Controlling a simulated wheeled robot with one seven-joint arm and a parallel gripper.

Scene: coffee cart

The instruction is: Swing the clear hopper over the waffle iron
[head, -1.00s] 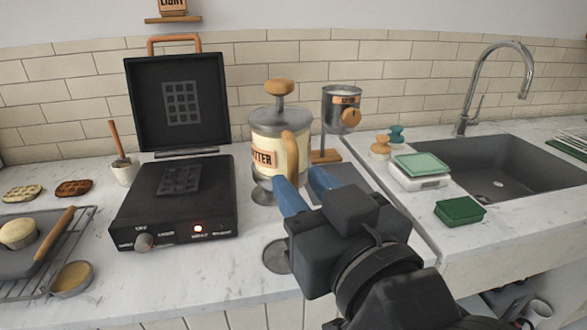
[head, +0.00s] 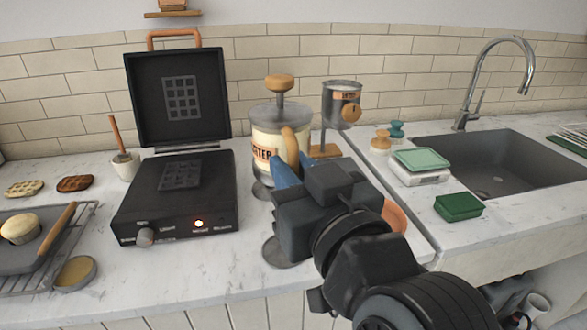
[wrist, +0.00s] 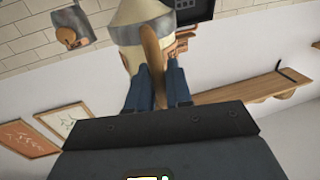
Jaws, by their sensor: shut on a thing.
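The hopper (head: 265,133) is a pale, batter-labelled canister with a grey lid, a wooden knob on top and a wooden side handle (head: 291,150). It stands upright just right of the waffle iron (head: 175,200), not over its plate. The waffle iron is black, its lid (head: 178,100) raised, an orange light lit on its front. My gripper (head: 287,172) is shut on the hopper's handle, from the front right. The wrist view shows the blue fingers (wrist: 157,88) either side of the handle (wrist: 151,50), with the hopper (wrist: 128,22) behind. My gripper hides the hopper's lower right.
A metal dispenser (head: 341,105) on a wooden stand is behind right. A grey disc (head: 280,252) lies at the counter front. A wooden-handled tool in a white pot (head: 124,165) stands left of the iron. A scale (head: 420,168), green box (head: 458,207) and sink (head: 490,165) are right.

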